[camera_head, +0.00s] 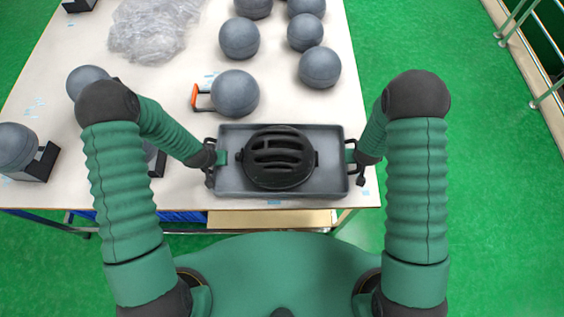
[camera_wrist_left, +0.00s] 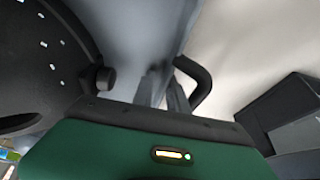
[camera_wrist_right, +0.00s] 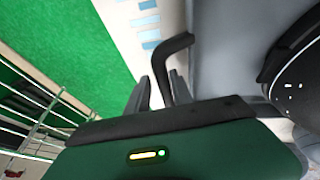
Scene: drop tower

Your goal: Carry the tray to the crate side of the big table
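The grey tray (camera_head: 228,185) lies on the big table (camera_head: 190,28) at its near edge. A black ribbed dome (camera_head: 280,157) sits in it. The tray has a black handle at each short end. My left gripper (camera_head: 211,163) is at the left handle; its fingers are slightly apart, beside the handle bar (camera_wrist_left: 204,80) in the left wrist view. My right gripper (camera_head: 355,163) is at the right handle; its fingers stand apart on either side of the bar (camera_wrist_right: 165,75) in the right wrist view. I see no clear grip on either handle.
Several dark grey balls (camera_head: 239,38) stand beyond the tray, one with an orange-ended handle (camera_head: 195,96). Crumpled clear plastic (camera_head: 152,28) lies at the back left. A ball on a black stand (camera_head: 17,147) is at the left. The green floor is clear at right, before a railing (camera_head: 548,93).

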